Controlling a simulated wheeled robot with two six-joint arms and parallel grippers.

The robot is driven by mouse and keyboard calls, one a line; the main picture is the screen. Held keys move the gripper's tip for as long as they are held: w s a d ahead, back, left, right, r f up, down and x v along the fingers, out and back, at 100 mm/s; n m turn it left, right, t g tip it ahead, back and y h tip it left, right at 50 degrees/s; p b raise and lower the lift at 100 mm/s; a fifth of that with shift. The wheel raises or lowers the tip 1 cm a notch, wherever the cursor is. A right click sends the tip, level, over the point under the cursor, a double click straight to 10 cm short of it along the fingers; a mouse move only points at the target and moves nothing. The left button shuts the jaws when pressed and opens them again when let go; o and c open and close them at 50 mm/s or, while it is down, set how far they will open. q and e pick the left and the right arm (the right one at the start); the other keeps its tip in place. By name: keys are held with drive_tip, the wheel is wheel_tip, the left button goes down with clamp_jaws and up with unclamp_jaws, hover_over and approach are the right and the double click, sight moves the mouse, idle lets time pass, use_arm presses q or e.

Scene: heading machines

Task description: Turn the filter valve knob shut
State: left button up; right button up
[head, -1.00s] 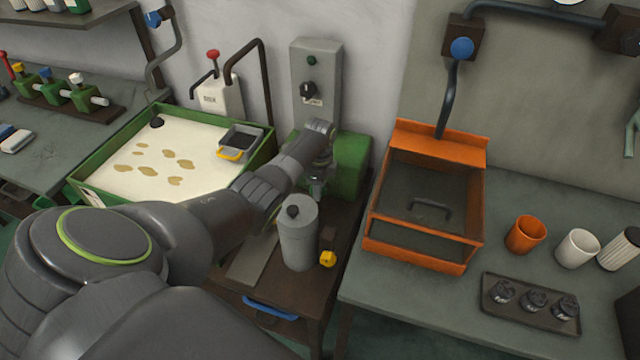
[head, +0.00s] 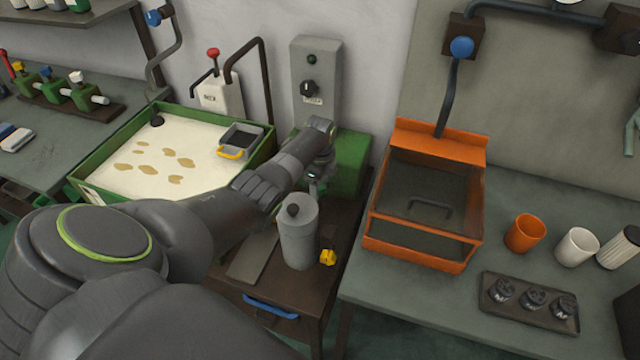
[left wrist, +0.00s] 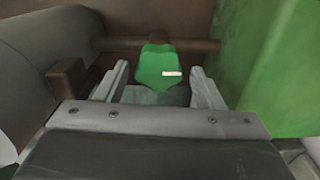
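A green knob (left wrist: 160,66) with a short white mark sits on a dark brown horizontal bar in the left wrist view. I take it to be the filter valve knob; in the head view I cannot make it out behind my arm. My left gripper (left wrist: 160,78) is open, one finger on each side of the knob's lower part. I cannot tell whether either finger touches it. In the head view my left gripper (head: 316,182) points down behind the grey canister (head: 298,236), in front of the green machine body (head: 352,165). My right gripper is not in view.
A yellow knob (head: 328,258) sits beside the canister on the dark stand. A green tray (head: 90,190) of pale liquid is to the left. An orange bin (head: 438,142) stands on the right bench. A grey control box (head: 316,75) is on the wall behind.

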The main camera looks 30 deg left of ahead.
use_arm(q)
drive_tip(key=shift+o, duration=0.2)
wheel_tip(320, 180, up, 17)
drive_tip(key=b, duration=0.1)
drive_tip(key=shift+r, duration=0.2)
idle(0.4)
idle(0.4)
